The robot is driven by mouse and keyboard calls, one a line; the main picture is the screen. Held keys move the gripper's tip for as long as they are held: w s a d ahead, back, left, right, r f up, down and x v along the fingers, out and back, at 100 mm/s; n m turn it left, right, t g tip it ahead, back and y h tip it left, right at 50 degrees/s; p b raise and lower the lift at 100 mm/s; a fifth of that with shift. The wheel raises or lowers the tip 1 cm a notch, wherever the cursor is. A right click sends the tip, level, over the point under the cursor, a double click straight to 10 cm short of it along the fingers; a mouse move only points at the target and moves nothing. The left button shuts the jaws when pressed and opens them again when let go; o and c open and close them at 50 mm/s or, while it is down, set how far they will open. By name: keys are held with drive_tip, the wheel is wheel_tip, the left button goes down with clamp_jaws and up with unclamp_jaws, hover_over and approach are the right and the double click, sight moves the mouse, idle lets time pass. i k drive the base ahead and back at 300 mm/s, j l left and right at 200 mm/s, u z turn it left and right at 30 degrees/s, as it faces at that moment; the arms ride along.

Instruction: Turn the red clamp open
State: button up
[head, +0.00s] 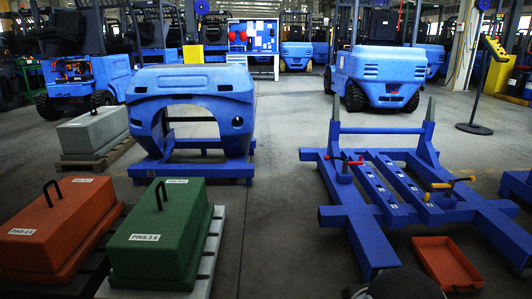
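The red clamp (345,164) sits on the left part of a blue steel frame (350,207), on a dark post. Its red handle lies roughly level, crosswise to the frame's rail. I cannot tell from this distance how tightly it is turned. A similar yellow clamp (449,187) sits on the frame's right part. My gripper's fingers do not show. A dark rounded shape at the bottom edge, below the frame, may be part of my arm, and nothing of mine touches the red clamp.
An orange-red tray (447,264) lies on the floor by the frame. Green (161,238) and orange (58,228) weights with handles stand at left, a grey one (93,131) behind. A blue counterweight (191,98) rests on a stand. The floor between is clear.

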sight(346, 162)
drive_tip(key=i+j, duration=0.1)
drive_tip(key=i, duration=2.2)
drive_tip(key=i+j+z, duration=0.1)
drive_tip(key=i+z, duration=0.3)
drive_tip(key=i, duration=0.2)
drive_tip(key=i+j+z, duration=0.25)
drive_tip(key=i+z, duration=0.15)
drive_tip(key=i, duration=0.15)
drive_tip(key=i+j+z, duration=0.45)
drive_tip(key=i+j, duration=0.05)
drive_tip(key=i, duration=0.05)
